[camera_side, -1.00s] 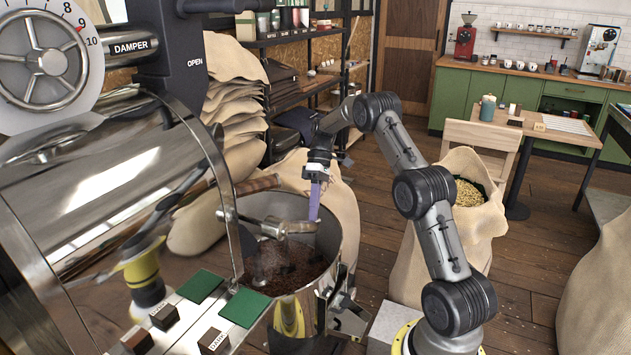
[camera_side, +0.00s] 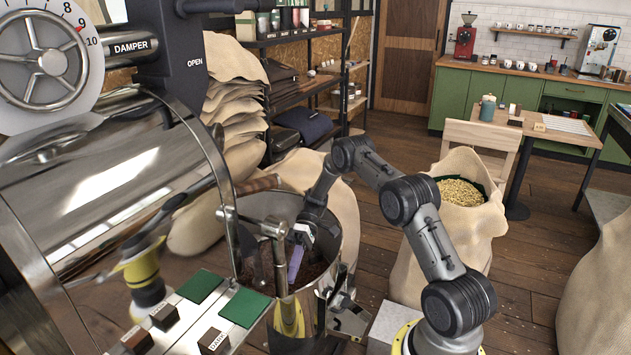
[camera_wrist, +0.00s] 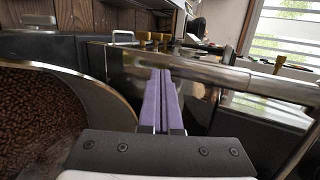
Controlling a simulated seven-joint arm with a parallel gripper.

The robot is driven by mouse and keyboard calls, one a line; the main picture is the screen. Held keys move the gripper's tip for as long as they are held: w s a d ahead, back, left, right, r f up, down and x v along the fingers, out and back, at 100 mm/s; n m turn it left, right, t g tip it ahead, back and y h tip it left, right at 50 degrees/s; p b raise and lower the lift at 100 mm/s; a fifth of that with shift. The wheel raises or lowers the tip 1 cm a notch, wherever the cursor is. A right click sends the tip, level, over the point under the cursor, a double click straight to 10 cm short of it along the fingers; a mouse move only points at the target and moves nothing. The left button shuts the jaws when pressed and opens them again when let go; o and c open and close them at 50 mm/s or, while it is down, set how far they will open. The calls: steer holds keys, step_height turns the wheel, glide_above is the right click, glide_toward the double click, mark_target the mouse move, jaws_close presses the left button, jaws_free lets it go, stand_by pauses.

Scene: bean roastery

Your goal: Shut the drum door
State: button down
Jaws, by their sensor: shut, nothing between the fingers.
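The shiny drum (camera_side: 110,200) of the roaster lies at the left of the side view. At its front end a metal lever (camera_side: 252,222) with a crossbar (camera_side: 280,255) sticks out over the bean bin; it seems to belong to the drum door. The door itself shows poorly, and I cannot tell how far it stands from the drum. My gripper (camera_side: 294,275) points down inside the bin's rim, just right of the crossbar; I cannot tell if they touch. Its purple fingers are shut and empty.
The round metal bin (camera_side: 330,245) holds dark beans, which also show in the wrist view (camera_wrist: 50,120). A wooden handle (camera_side: 258,184) sticks out above the lever. Green pads (camera_side: 244,307) lie on the front panel. A sack of pale beans (camera_side: 455,230) stands right of my arm.

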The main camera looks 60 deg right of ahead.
steer(key=shift+a+f, duration=0.2)
steer(key=shift+a, duration=0.5)
steer(key=shift+a+f, duration=0.2)
steer(key=shift+a, duration=0.45)
